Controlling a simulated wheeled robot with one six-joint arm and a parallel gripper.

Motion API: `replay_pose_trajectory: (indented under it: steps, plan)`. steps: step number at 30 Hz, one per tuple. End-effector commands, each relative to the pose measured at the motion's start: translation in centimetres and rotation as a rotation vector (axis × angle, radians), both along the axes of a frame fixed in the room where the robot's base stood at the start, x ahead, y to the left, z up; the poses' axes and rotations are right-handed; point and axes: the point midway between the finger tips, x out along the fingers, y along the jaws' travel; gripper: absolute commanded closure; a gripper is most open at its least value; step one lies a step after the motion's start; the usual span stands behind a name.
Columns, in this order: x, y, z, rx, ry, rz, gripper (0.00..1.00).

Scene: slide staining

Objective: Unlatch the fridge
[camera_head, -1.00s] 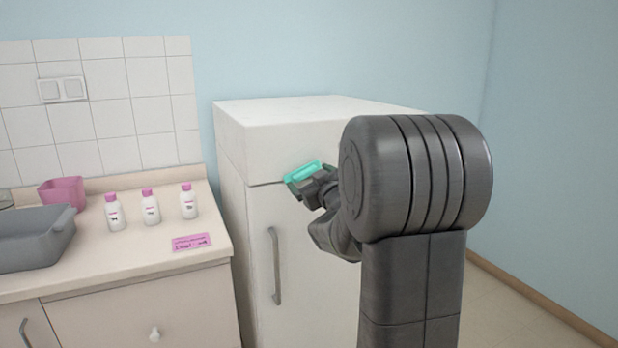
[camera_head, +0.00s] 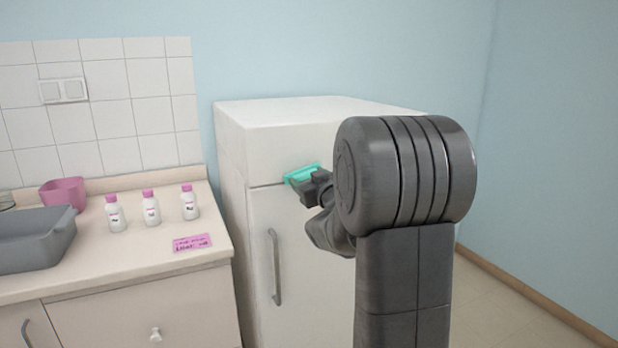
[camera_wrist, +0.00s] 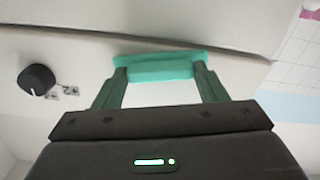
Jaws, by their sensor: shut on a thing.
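The white fridge (camera_head: 256,222) stands right of the counter, its door closed below a seam under the top panel. A teal bar, seemingly the latch (camera_head: 302,173), lies at this seam on the front. My gripper (camera_head: 308,182) reaches it from the right, partly hidden by my arm. In the wrist view the latch (camera_wrist: 160,66) spans both fingertips, and my gripper (camera_wrist: 160,78) is shut on it. The contact at the fingertips is partly covered by the latch itself.
The fridge has a grey vertical door handle (camera_head: 275,267) and a black knob (camera_wrist: 37,79) on its front. The counter (camera_head: 120,265) at left holds several things: white bottles (camera_head: 151,208), a pink label (camera_head: 192,243), a grey tray (camera_head: 30,240) and a pink container (camera_head: 64,191).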

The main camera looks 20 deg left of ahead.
Motion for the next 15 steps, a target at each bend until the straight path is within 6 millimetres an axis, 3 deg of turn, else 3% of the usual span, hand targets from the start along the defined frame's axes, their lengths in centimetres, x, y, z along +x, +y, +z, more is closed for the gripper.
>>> replay_pose_trajectory:
  steps: [7, 15]
  plan:
    - [-0.01, 0.02, 0.13, 0.130, 0.154, 0.000, 0.57]
    - [-0.01, 0.01, 0.00, 0.157, 0.184, 0.000, 0.57]
